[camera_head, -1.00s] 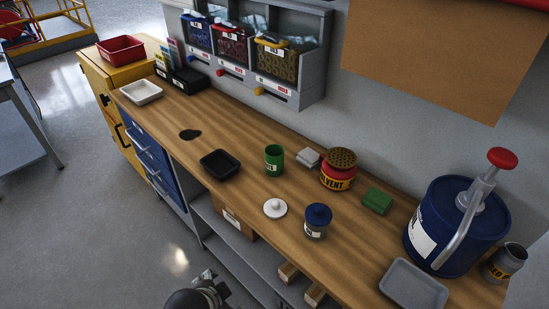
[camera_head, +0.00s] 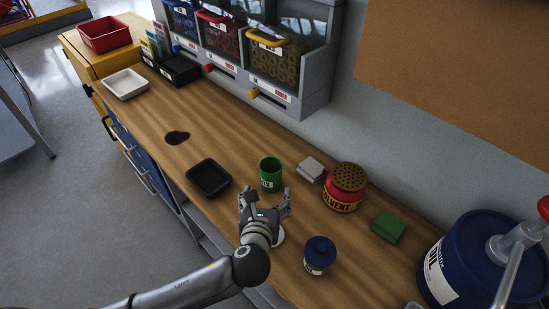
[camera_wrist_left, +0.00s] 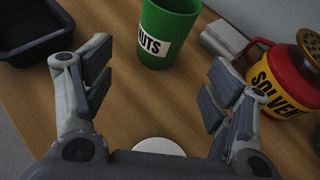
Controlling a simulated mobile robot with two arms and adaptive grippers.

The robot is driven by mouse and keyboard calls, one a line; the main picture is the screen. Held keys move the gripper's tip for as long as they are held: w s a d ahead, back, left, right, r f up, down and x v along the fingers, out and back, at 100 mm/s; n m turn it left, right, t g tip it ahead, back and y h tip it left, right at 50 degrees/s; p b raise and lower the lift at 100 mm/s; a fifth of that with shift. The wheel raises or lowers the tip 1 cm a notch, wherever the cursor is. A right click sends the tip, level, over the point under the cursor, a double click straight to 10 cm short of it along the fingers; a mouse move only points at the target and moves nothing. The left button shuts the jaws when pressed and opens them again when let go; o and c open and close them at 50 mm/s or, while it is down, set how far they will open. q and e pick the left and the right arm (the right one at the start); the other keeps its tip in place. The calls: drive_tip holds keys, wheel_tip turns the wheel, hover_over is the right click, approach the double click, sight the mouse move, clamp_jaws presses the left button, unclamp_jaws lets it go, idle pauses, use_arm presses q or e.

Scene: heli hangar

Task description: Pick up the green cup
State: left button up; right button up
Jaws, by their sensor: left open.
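The green cup (camera_head: 270,174) stands upright on the wooden workbench (camera_head: 225,130). It has a white label, which reads "NUTS" in the left wrist view, where the cup (camera_wrist_left: 166,32) is at the top middle. My left gripper (camera_head: 265,196) is open and empty just in front of the cup, with its fingers pointing toward it. In the left wrist view its two fingers (camera_wrist_left: 158,85) are spread wide, with the cup beyond the gap between them. My right gripper is not in view.
A black tray (camera_head: 208,178) lies left of the cup. A red solvent can (camera_head: 345,188), a grey-white block (camera_head: 311,169) and a green block (camera_head: 388,226) are to the right. A blue-lidded jar (camera_head: 319,256) stands in front. A white round lid (camera_wrist_left: 158,146) lies below my gripper.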

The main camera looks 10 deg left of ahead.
sight(270, 183)
use_arm(q)
drive_tip(key=shift+w+f, duration=0.1)
drive_tip(key=shift+w, duration=0.65)
drive_tip(key=x, duration=0.2)
drive_tip(key=shift+w+f, duration=0.1)
drive_tip(key=shift+w, duration=0.25)
drive_tip(key=shift+w+f, duration=0.15)
drive_tip(key=shift+w, duration=0.15)
drive_tip(key=shift+w+a+f+p, duration=0.15)
drive_tip(key=shift+w+p, duration=0.3)
drive_tip(key=shift+w, duration=0.5)
drive_tip(key=shift+x, duration=1.1)
drive_tip(key=shift+w+f, duration=0.25)
drive_tip(key=shift+w, duration=0.15)
drive_tip(key=shift+c, duration=0.2)
drive_tip(key=c, duration=1.2)
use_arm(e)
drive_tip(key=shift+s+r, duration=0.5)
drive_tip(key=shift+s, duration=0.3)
